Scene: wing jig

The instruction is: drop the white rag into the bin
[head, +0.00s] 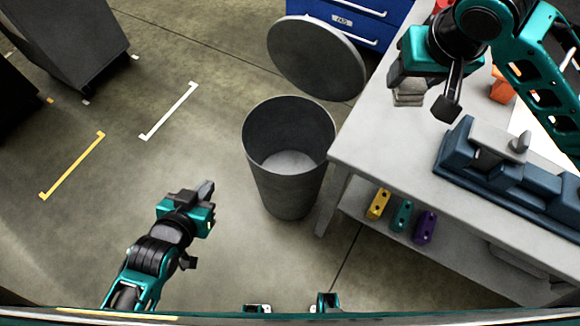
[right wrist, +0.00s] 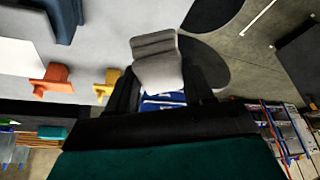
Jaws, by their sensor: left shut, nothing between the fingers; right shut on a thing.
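The white rag (head: 408,97), a pale folded cloth, hangs under my right gripper (head: 408,82) near the table's left side in the head view. It also shows between the dark fingers in the right wrist view (right wrist: 156,62). My right gripper is shut on it. The bin (head: 258,175) is a dark grey open cylinder on the floor, left of the table; its visible inside looks empty. The rag is to the right of and farther back than the bin's opening. My left gripper (head: 206,192) is shut and empty over the floor, left of the bin.
A round grey lid (head: 316,60) is behind the bin, near a blue drawer cabinet (head: 372,30). The pale table (head: 385,145) carries a blue jig (head: 510,175). Yellow, teal and purple blocks (head: 402,217) sit on its lower shelf.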

